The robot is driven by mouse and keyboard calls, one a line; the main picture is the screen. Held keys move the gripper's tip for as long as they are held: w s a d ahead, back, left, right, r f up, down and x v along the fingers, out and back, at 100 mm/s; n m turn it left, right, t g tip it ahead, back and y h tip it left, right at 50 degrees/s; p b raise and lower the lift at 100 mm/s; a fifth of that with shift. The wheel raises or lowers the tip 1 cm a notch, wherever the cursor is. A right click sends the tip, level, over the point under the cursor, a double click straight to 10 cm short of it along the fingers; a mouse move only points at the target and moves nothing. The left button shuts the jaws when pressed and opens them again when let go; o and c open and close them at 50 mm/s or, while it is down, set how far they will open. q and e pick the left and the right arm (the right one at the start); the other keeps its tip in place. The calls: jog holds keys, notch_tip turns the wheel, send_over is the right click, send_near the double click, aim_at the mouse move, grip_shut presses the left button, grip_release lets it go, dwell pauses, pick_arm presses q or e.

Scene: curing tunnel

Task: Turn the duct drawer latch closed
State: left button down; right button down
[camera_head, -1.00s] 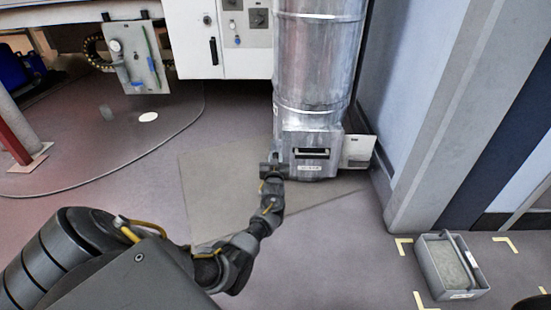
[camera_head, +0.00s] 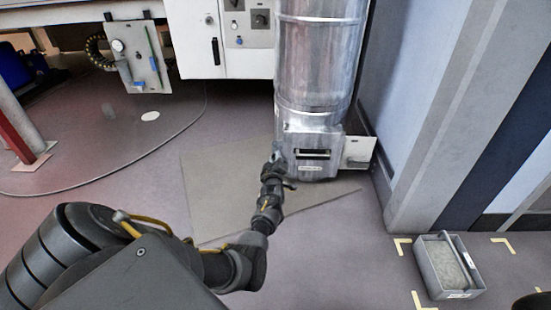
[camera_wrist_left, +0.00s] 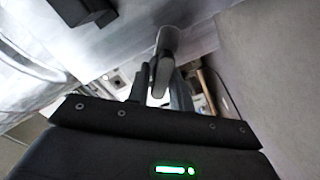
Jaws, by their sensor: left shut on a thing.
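The silver duct drawer front (camera_head: 325,170) is at the foot of the metal duct, with a dark slot handle (camera_head: 313,154) and a small label below it. My left gripper (camera_head: 276,154) is at the left edge of this box. In the left wrist view a pale grey rounded latch handle (camera_wrist_left: 165,45) stands between the dark fingers (camera_wrist_left: 158,82), and the gripper is shut on it. In the head view the latch is mostly hidden by the gripper. My right gripper is not in view.
The duct (camera_head: 318,60) rises above the box. A white plate (camera_head: 358,150) sticks out on its right, near a grey wall pillar (camera_head: 425,150). A grey bin (camera_head: 435,280) stands on the floor at right between yellow corner marks.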

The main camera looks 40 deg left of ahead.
pick_arm(q)
jog(key=n, duration=0.5)
jog(key=shift+s+f+p, duration=0.1)
jog(key=shift+f+p, duration=0.15)
jog(key=shift+p, duration=0.05)
jog(key=shift+f+n, duration=0.1)
jog(key=shift+n, duration=1.3)
jog(key=shift+a+n, duration=0.1)
jog(key=shift+n, duration=0.2)
jog(key=c, duration=1.4)
grip_release()
